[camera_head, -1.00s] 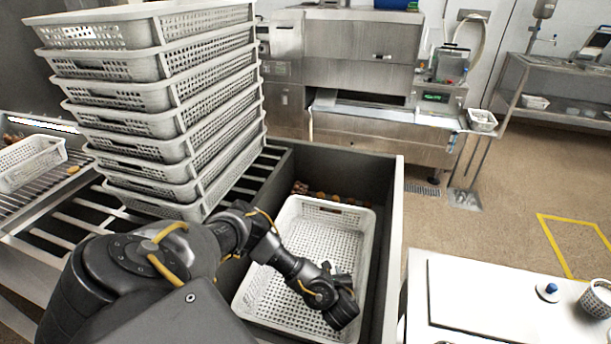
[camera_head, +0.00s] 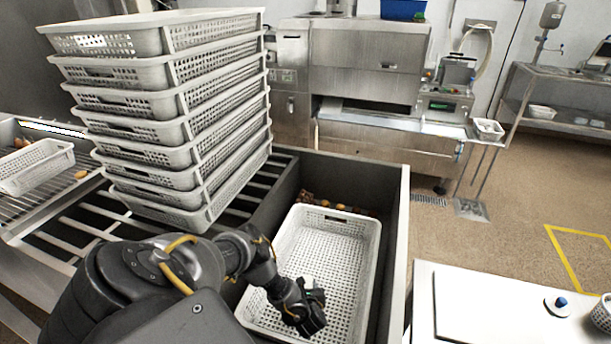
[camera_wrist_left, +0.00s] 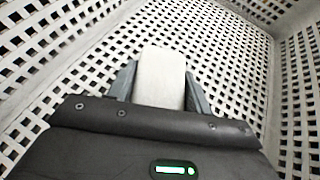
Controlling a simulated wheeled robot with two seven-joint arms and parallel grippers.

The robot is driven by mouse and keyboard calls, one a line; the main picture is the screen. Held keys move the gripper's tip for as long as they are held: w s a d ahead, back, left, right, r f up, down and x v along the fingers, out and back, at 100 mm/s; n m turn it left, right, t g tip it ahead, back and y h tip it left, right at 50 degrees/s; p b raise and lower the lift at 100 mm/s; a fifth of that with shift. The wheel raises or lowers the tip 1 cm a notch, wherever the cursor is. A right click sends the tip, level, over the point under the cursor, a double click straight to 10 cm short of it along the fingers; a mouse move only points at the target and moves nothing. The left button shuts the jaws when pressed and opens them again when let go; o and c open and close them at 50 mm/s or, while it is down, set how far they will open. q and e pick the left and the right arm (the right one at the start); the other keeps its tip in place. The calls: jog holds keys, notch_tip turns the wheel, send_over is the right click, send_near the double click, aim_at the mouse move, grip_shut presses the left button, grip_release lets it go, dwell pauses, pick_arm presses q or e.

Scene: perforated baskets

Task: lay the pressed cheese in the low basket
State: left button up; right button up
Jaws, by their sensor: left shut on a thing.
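The low basket (camera_head: 337,238) is a white perforated tub standing in a dark grey bin, in the lower middle of the head view. My left gripper (camera_head: 312,291) reaches down inside it. In the left wrist view my left gripper (camera_wrist_left: 161,88) is shut on a pale, smooth block, the pressed cheese (camera_wrist_left: 161,72). The basket's perforated floor and walls (camera_wrist_left: 235,60) surround it there. I cannot tell whether the cheese touches the floor. In the head view the cheese is mostly hidden by the gripper. My right gripper is not in view.
A tall stack of white perforated baskets (camera_head: 160,130) stands on slats to the left. Another white basket (camera_head: 35,165) lies on a rack at far left. The dark bin's wall (camera_head: 392,250) encloses the low basket. A white cabinet (camera_head: 490,310) stands at right.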

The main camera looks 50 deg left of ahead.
pick_arm(q)
jog(key=shift+f, duration=0.25)
jog(key=o, duration=1.1)
jog(key=shift+r, duration=0.15)
jog(key=p+v, duration=0.1)
jog(key=v, duration=1.1)
